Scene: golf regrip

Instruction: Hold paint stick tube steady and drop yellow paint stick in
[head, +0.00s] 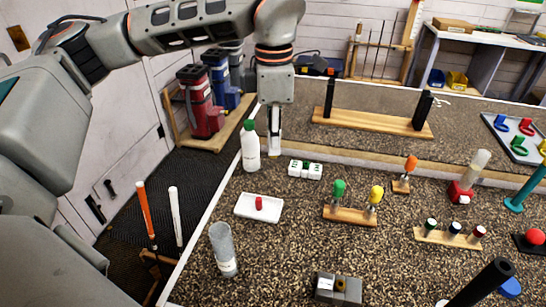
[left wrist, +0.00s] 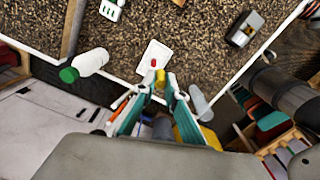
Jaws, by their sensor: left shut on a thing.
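The clear paint stick tube (head: 223,252) stands upright near the table's left edge; it also shows in the left wrist view (left wrist: 199,101). My left gripper (head: 275,153) points down in the air, farther back than the tube. In the left wrist view its fingers (left wrist: 160,82) are closed on the small yellow paint stick (left wrist: 160,75), whose end shows at the fingertips. I cannot make out the stick in the head view. A red stick (head: 259,203) is in the white tray (head: 243,210). My right gripper is not in view.
A white bottle with a green cap (head: 250,150) stands close to my left gripper. A wooden stand with green and yellow handled tools (head: 347,216) is right of the tray. A grey block (head: 338,288) is at the front. Table surface between tube and tray is clear.

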